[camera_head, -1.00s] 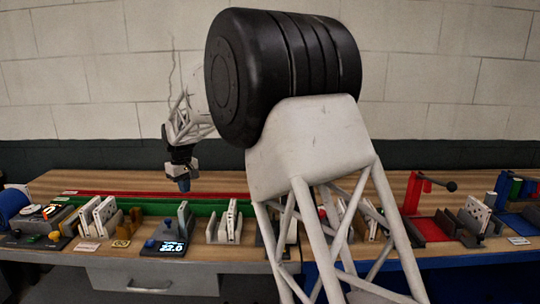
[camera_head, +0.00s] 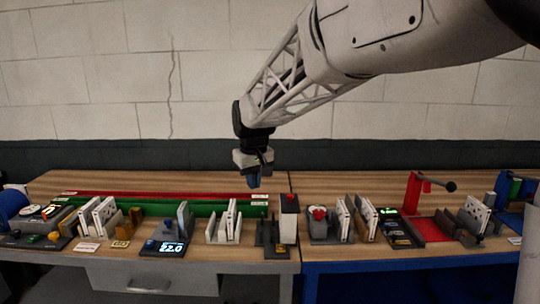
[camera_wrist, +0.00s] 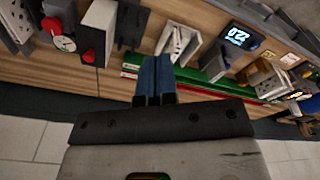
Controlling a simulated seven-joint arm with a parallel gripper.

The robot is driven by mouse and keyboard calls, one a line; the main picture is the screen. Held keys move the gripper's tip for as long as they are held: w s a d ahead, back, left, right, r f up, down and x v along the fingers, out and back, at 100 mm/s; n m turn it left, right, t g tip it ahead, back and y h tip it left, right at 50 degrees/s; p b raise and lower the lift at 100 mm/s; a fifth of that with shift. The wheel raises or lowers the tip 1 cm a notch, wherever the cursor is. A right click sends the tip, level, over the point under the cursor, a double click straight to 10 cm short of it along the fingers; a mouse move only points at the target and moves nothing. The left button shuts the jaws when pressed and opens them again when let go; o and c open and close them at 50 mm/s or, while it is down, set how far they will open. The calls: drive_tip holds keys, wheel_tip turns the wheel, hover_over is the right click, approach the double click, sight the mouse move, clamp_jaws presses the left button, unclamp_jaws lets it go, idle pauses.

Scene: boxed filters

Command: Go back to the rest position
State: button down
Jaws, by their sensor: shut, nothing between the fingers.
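My gripper (camera_head: 254,182) hangs from the arm above the back of the bench, near the seam between the two tabletops, with its fingertips pointing down. Its two blue fingers also show in the wrist view (camera_wrist: 155,78), pressed side by side with nothing between them. It touches no object that I can see. Boxed filters stand on edge in holders, one white pair (camera_head: 232,216) just left of the gripper and another pair (camera_head: 344,216) to its right.
A green and a red rail (camera_head: 150,194) run along the left bench. A lit display (camera_head: 170,247) stands at its front. A grey block with a red knob (camera_head: 290,215) stands near the seam. A red frame with a lever (camera_head: 412,192) is at right. Bare wood lies behind.

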drive_tip(key=s+d+m, duration=0.3)
drive_tip(key=s+d, duration=1.2)
drive_tip(key=s, duration=0.3)
drive_tip(key=s+d+f+m, duration=0.1)
drive_tip(key=s+d+f, duration=0.2)
drive_tip(key=s, duration=0.6)
drive_tip(key=s+d+f+m+t, duration=0.1)
drive_tip(key=s+d+f, duration=0.3)
drive_tip(key=s, duration=0.6)
drive_tip(key=shift+d+m+h, duration=0.3)
drive_tip(key=shift+d+m, duration=0.2)
drive_tip(key=shift+m, duration=0.2)
